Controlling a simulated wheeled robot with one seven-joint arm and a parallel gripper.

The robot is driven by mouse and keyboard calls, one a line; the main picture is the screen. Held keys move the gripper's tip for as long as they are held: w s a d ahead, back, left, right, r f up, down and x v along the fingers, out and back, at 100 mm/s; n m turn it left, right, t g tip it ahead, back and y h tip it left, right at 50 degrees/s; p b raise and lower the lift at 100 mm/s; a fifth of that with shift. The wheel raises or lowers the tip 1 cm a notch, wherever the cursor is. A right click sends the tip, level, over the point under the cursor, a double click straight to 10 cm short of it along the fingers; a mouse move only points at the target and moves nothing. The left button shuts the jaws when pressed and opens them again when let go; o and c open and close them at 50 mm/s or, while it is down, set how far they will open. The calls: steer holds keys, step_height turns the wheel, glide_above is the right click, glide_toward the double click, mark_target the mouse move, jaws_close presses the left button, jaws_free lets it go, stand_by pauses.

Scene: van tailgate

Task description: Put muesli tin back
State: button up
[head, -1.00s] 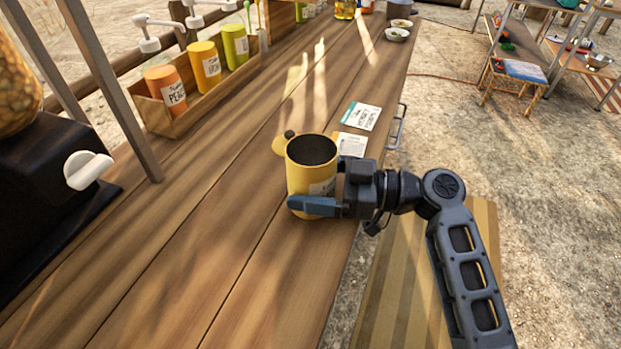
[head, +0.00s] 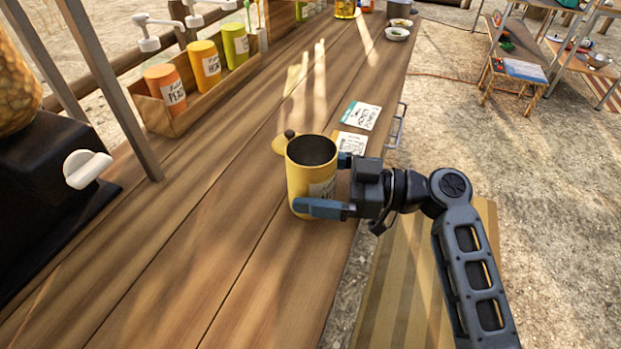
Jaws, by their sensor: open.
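Two cards (head: 361,116) lie behind the tin. A wooden rack (head: 222,88) with orange, yellow and green pump containers stands at the left back. A dispenser with a white knob (head: 88,169) stands at far left. The table's front (head: 180,270) is clear.

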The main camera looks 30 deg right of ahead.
steer(key=b+v, duration=0.1)
steer(key=v, duration=1)
steer(key=shift+b, duration=0.4)
